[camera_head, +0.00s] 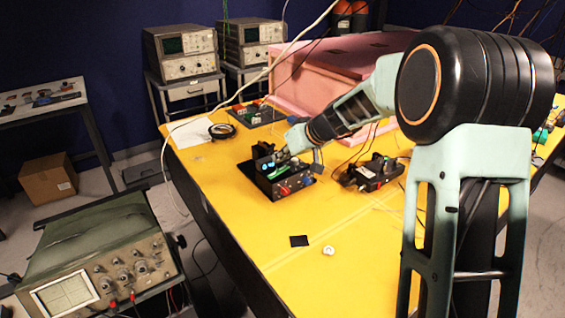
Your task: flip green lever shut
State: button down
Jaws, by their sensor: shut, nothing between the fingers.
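A small black box (277,181) with colored parts stands on the yellow table. A small green part (277,174), which looks like the green lever, is on the box's upper face. It is too small to tell whether it is up or down. My gripper (281,157) is shut and empty, reaching in from the right at the top of the box, close to the green part. I cannot tell whether it touches it. The gripper hides some of the box's back right part.
The yellow table (225,190) has free room in front of the box. A second black device (372,172) with cables stands to the right. A pink foam enclosure (325,72) is behind. A small board (258,114) and a black cable coil (221,131) lie at the back left.

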jog(key=s+d+r+b, duration=0.2)
jog(key=s+r, duration=0.4)
jog(key=r, duration=0.1)
jog(key=shift+s+d+r, duration=0.25)
jog(key=shift+s+d, duration=0.05)
jog(key=shift+s, duration=0.1)
